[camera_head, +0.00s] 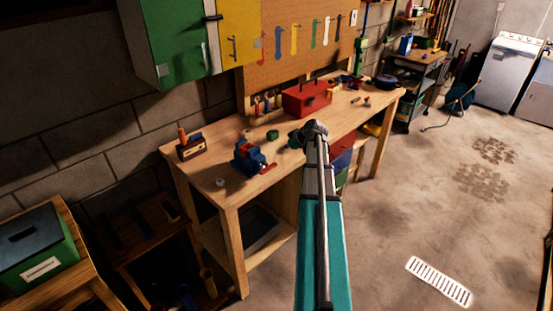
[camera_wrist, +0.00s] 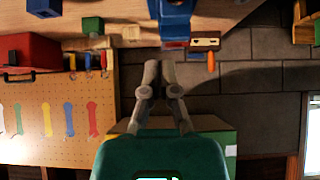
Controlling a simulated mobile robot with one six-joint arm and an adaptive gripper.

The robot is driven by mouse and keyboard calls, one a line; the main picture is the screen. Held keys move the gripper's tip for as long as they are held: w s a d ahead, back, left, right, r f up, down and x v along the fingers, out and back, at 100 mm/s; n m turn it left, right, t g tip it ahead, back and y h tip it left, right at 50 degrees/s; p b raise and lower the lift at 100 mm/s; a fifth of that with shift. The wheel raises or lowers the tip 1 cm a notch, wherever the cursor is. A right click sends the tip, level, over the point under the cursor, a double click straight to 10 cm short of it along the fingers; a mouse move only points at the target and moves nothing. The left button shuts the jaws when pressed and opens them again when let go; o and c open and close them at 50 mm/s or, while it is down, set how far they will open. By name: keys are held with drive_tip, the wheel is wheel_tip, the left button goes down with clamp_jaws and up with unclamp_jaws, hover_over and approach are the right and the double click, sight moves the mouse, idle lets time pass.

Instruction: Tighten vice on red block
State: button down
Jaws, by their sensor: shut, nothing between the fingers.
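The blue vice (camera_head: 246,158) stands near the front edge of the wooden workbench (camera_head: 215,187). A red piece, apparently the red block (camera_head: 247,146), shows at its top, and its red handle (camera_head: 268,170) points toward the front edge. The wrist view cuts off the vice (camera_wrist: 174,18) at the top. My gripper (camera_head: 303,133) is to the right of the vice in the head view, apart from it. In the wrist view my gripper (camera_wrist: 159,68) has its fingertips close together with nothing held, just below the vice. The contact between jaws and block is too small to tell.
A red toolbox (camera_head: 307,98) stands at the back of the bench beneath the pegboard (camera_head: 305,45). A small green piece (camera_head: 272,135) lies behind the vice. A wooden holder (camera_head: 191,148) stands at the left end. The floor in front is clear.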

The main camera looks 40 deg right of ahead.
drive_tip(key=shift+w+f, duration=0.1)
drive_tip(key=b, duration=0.7)
hover_over(273, 165)
wheel_tip(273, 165, down, 7)
drive_tip(key=shift+d+f, duration=0.15)
drive_tip(key=shift+f+b, duration=1.75)
drive_tip(key=shift+b, duration=0.25)
drive_tip(key=shift+a+f, duration=0.1)
drive_tip(key=shift+a, duration=0.15)
